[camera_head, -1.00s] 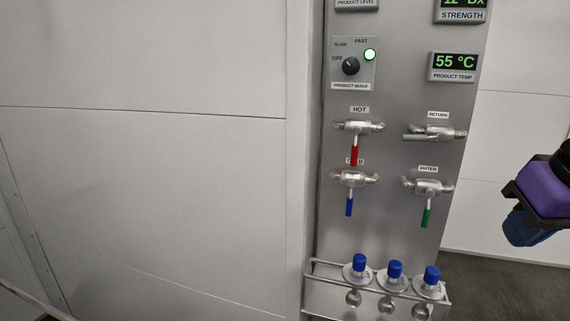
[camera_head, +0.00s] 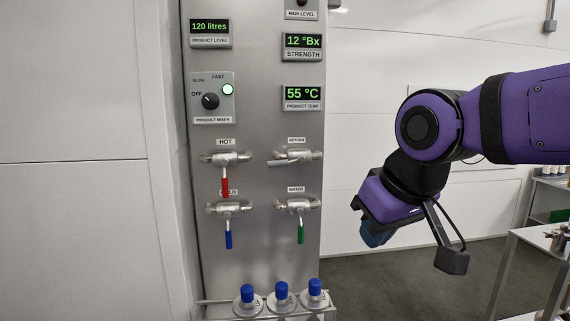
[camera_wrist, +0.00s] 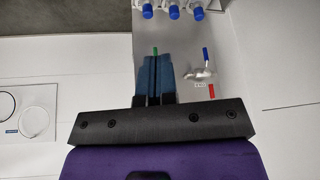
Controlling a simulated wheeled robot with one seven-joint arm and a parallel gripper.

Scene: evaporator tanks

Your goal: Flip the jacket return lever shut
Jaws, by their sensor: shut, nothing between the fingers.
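The jacket return valve (camera_head: 296,157) is on the steel panel, under the RETURN label at the upper right of the valve group.
The red HOT lever (camera_head: 225,187), blue COLD lever (camera_head: 228,239) and green WATER lever (camera_head: 300,234) hang down nearby. Blue-capped bottles (camera_head: 281,291) sit in a rack below. A table (camera_head: 550,240) stands at the right. Floor between is clear.

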